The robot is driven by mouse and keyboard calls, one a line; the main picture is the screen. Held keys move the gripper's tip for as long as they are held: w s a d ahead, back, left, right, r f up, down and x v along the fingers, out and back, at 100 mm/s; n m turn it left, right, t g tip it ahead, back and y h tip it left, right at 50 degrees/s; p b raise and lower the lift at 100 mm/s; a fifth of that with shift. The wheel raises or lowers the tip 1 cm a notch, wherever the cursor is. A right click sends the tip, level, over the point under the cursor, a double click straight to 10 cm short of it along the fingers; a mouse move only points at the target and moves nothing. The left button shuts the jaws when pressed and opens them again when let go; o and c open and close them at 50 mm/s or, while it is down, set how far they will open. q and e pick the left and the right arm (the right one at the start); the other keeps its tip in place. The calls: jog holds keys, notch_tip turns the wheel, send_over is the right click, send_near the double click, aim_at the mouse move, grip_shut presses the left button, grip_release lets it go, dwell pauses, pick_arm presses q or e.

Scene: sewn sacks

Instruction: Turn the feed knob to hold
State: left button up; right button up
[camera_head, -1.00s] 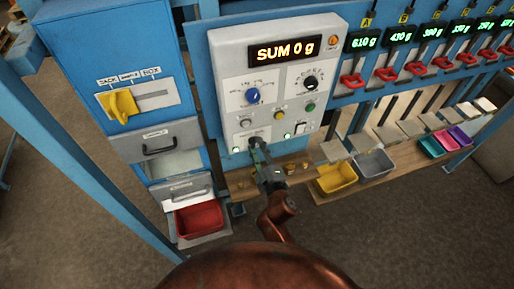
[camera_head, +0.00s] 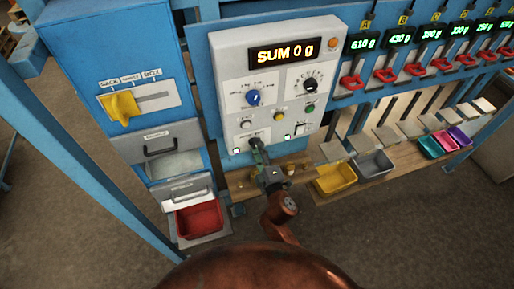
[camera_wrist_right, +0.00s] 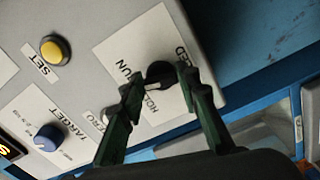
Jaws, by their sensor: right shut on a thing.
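The feed knob (camera_wrist_right: 158,74) is small and black, on a white plate low on the grey control panel (camera_head: 232,60). Parts of the words RUN, HOLD and FEED show around it in the right wrist view. My right gripper (camera_wrist_right: 161,88) is shut on the knob, one dark green finger on each side. In the head view my right gripper (camera_head: 257,150) reaches the panel's lower edge and covers the knob. The fingers hide part of the labels, and I cannot tell where the knob points. My left gripper is not in view.
A blue TARGET knob (camera_wrist_right: 48,138) and a yellow SET button (camera_wrist_right: 55,50) sit near the feed knob. The display (camera_head: 284,53) reads SUM 0 g. A wooden shelf (camera_head: 240,187) with yellow (camera_head: 335,179) and grey (camera_head: 372,163) bins lies below. A red bin (camera_head: 199,218) stands left.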

jog(key=n+p, duration=0.2)
jog(key=n, duration=0.6)
jog(key=shift+r+n+p, duration=0.15)
jog(key=shift+n+p, duration=0.25)
dwell(0.4)
jog(key=o, duration=1.2)
jog(key=shift+c, duration=0.2)
jog(key=v, duration=1.2)
